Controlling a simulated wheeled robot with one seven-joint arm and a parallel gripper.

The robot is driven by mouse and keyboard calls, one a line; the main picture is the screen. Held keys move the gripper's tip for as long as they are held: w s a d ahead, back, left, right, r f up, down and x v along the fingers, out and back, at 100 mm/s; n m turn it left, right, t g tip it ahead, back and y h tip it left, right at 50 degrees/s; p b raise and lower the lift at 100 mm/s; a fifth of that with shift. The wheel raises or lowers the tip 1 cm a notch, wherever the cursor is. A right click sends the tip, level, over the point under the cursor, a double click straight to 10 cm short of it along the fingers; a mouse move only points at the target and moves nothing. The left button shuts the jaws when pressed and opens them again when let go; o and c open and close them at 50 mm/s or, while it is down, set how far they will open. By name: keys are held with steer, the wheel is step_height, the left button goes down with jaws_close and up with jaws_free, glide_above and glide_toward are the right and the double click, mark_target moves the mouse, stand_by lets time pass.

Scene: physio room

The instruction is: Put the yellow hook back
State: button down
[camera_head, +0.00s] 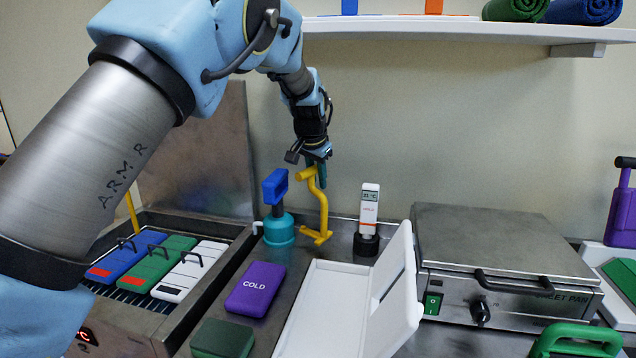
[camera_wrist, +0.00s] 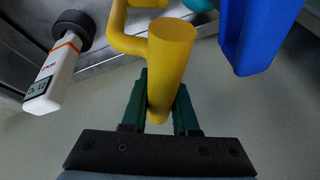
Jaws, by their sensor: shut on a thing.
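The yellow hook (camera_head: 323,208) is upright over the back of the counter, between a teal bottle with a blue handle and a white thermometer. My gripper (camera_head: 317,168) is shut on its top bar from above. In the wrist view the yellow hook (camera_wrist: 170,60) has its thick round bar between my green fingertips (camera_wrist: 160,105). The hook's lower end appears at counter level; I cannot tell whether it touches.
The blue-handled bottle (camera_head: 279,228) stands close left of the hook, the thermometer (camera_head: 369,208) close right. An open white box (camera_head: 325,310), a purple cold pack (camera_head: 255,289) and a steel heater (camera_head: 500,250) are nearby. A shelf (camera_head: 450,28) hangs above. A yellow rod (camera_head: 132,213) shows at the left tank.

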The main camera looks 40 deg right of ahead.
mark_target(315, 167)
steer(key=shift+d+f+p, duration=0.2)
steer(key=shift+f+p, duration=0.35)
steer(key=shift+f, duration=0.65)
steer(key=shift+f, duration=0.15)
steer(key=c, duration=0.7)
jaws_free()
steer(key=shift+b+v, duration=1.3)
steer(key=shift+v, duration=2.6)
